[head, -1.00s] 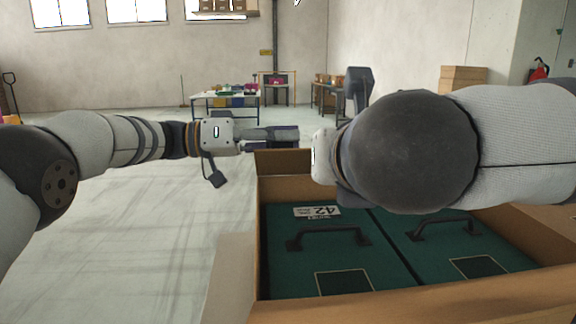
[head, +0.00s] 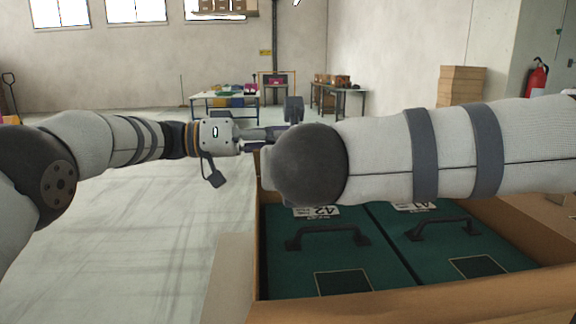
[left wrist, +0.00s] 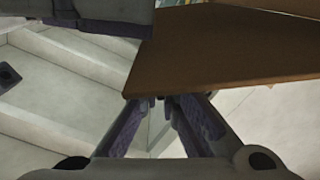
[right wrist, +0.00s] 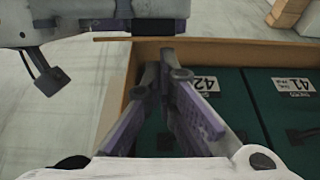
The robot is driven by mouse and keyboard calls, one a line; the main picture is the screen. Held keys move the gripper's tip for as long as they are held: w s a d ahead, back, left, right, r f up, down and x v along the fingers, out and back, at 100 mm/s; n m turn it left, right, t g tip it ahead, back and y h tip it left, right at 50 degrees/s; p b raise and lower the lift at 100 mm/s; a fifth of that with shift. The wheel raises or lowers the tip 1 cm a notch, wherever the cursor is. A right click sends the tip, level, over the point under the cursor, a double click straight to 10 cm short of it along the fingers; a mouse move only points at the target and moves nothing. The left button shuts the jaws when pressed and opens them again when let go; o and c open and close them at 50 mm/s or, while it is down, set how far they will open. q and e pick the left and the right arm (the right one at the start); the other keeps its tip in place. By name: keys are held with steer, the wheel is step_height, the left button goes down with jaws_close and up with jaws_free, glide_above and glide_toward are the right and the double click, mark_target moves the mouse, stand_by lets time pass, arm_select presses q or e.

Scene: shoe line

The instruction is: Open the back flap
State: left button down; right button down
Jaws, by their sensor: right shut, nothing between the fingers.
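The brown back flap (left wrist: 220,50) shows as a flat cardboard panel in the left wrist view, its lower edge crossing at my left gripper's fingertips (left wrist: 160,98). My left gripper's fingers look drawn together at the tips. In the right wrist view, the left gripper's fingers (right wrist: 155,26) lie just beyond a thin brown flap edge (right wrist: 112,39). My right gripper (right wrist: 158,65) is shut and empty above the back left of the carton (right wrist: 122,112). In the head view, my right arm hides most of the flap and the right gripper.
The carton holds two green shoe boxes, labelled 42 (head: 330,255) and 41 (head: 440,240), each with a dark handle. The carton's left flap (head: 232,275) is folded outward. Tables stand far behind. The floor to the left is clear.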

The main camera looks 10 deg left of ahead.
steer(key=shift+w+r, duration=0.15)
steer(key=shift+r, duration=0.1)
